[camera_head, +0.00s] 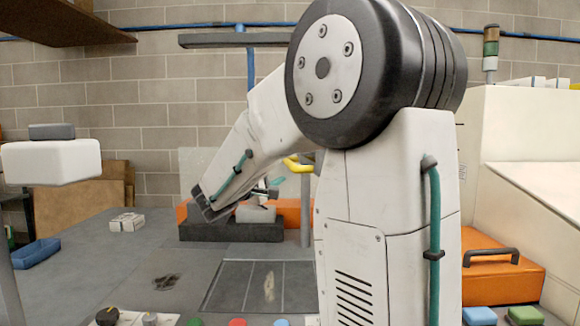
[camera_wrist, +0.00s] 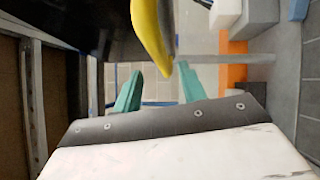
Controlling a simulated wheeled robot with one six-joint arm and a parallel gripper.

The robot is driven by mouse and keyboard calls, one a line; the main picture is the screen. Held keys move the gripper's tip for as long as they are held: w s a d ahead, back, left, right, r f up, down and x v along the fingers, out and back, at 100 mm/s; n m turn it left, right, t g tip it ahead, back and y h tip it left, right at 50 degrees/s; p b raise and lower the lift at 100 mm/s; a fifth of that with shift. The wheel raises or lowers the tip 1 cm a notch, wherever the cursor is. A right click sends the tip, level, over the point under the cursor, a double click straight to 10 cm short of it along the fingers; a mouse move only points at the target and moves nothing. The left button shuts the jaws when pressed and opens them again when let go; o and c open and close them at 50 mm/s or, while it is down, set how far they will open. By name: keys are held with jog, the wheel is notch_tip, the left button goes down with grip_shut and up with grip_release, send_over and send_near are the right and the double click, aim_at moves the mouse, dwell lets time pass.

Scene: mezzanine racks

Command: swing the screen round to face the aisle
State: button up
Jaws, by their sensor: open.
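In the wrist view, a dark flat panel (camera_wrist: 75,28), which looks like the screen, fills the upper left. A curved yellow handle (camera_wrist: 150,32) is beside it, its near end lying between the lines of my two teal fingers. My gripper (camera_wrist: 160,88) is open, with nothing seen held between the fingers. I cannot tell whether it touches the handle. In the head view, the yellow handle (camera_head: 298,165) shows near a grey post (camera_head: 306,210), just right of my gripper (camera_head: 272,186). My arm hides most of the screen there.
An orange case with a black handle (camera_head: 500,268) is at right. A blue tray (camera_head: 36,253) and small white boxes (camera_head: 127,222) are at left. A white box-shaped head (camera_head: 50,162) stands at left.

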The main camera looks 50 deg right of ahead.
jog(key=d, duration=0.6)
jog(key=shift+w+d+r, duration=0.3)
jog(key=shift+r, duration=0.1)
grip_shut()
